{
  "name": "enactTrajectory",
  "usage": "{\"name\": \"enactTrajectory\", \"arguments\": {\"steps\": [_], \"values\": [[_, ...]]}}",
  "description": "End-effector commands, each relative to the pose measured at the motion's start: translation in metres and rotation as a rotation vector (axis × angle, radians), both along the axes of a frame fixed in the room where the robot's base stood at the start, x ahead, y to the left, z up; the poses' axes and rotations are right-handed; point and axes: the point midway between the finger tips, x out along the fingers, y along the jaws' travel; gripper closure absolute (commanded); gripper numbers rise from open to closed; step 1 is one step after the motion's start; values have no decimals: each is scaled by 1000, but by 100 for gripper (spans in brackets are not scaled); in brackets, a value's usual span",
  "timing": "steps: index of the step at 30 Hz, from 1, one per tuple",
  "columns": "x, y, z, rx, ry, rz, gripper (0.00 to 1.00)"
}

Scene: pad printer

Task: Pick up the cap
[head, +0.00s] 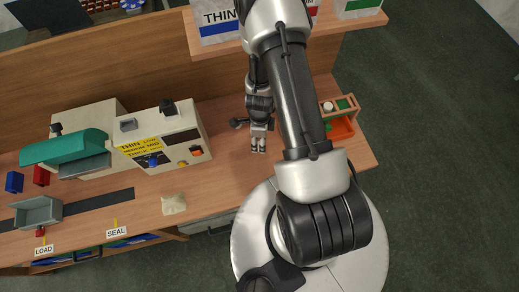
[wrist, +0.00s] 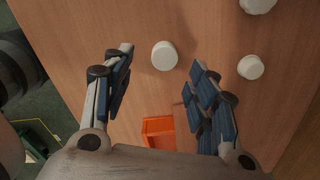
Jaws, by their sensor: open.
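In the wrist view, a white round piece that looks like the cap (wrist: 164,56) lies on the wooden surface, in line with the gap between my fingertips. My gripper (wrist: 162,62) is open, with one finger on each side of that gap and nothing held. I cannot tell how far above the piece the fingertips are. Two more white round pieces lie to the right, one by the right finger (wrist: 250,67) and one cut off at the top edge (wrist: 258,5). In the head view, my gripper (head: 258,148) points down over the bench; no cap shows there beside it.
An orange bin (head: 340,128) stands right of my arm, by a wooden holder (head: 337,104) with a white round item. A pad printer (head: 160,140) stands to the left. A shelf (head: 300,37) runs above the back. A beige packet (head: 174,203) lies at the front.

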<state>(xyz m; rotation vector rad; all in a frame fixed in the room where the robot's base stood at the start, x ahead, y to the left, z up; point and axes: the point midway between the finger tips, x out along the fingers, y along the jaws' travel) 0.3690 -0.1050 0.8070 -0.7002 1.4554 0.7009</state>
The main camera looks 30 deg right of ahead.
Motion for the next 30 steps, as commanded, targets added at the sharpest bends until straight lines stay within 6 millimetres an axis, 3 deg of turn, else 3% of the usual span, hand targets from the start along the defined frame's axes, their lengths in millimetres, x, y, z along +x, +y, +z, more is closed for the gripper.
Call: {"name": "enactTrajectory", "arguments": {"steps": [5, 10, 15, 23, 30], "values": [[1, -1, -11, 0, 0, 0, 47], [6, -2, -38, 1, 1, 1, 47], [6, -2, -54, 0, 0, 0, 47], [6, -2, -53, -1, -1, 0, 47], [6, -2, -53, -1, -1, 0, 62]]}}
